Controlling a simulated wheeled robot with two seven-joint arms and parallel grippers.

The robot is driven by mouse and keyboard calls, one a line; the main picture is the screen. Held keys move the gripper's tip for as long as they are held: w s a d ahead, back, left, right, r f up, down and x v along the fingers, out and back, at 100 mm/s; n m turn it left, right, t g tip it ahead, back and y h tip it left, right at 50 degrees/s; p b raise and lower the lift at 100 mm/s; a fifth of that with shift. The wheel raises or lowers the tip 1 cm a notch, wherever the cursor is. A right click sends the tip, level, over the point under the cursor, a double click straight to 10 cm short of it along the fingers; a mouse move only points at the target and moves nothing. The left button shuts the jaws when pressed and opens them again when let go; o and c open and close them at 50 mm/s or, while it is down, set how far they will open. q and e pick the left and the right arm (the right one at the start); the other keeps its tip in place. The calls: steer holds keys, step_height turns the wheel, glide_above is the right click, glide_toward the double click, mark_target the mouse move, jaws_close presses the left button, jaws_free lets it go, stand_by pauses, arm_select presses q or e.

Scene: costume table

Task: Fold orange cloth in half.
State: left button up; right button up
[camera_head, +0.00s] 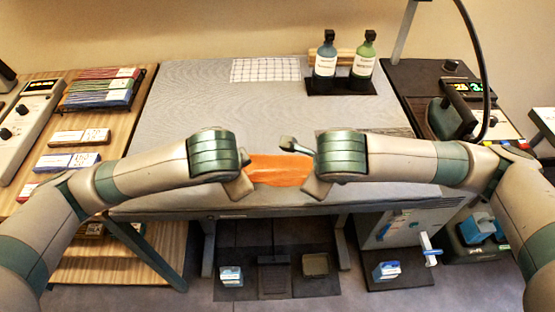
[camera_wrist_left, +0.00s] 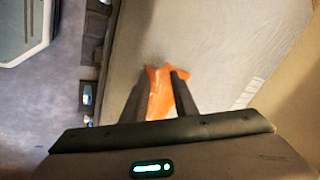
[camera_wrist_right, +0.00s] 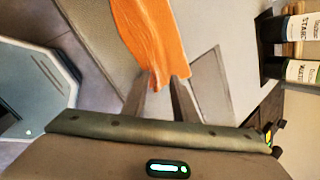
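The orange cloth (camera_head: 278,171) lies on the grey table near its front edge, between my two grippers. My left gripper (camera_head: 246,178) is at the cloth's left end. In the left wrist view its fingers stand apart, with part of the cloth (camera_wrist_left: 158,92) showing between and beyond them. My right gripper (camera_head: 305,167) is at the cloth's right end, its fingers visibly spread apart. In the right wrist view the cloth (camera_wrist_right: 150,35) runs away from between the fingertips. My grippers hide parts of both cloth ends.
A white grid sheet (camera_head: 265,69) lies at the back. A blue bottle (camera_head: 326,58) and a green bottle (camera_head: 363,58) stand in a dark holder at the back right. A wooden side table (camera_head: 110,120) with boxes is at the left.

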arm_select(q)
steer(key=shift+s+d+f, duration=0.1)
steer(key=shift+s+f, duration=0.1)
arm_select(e)
steer(key=shift+s+a+f, duration=0.1)
steer(key=shift+s+f, duration=0.1)
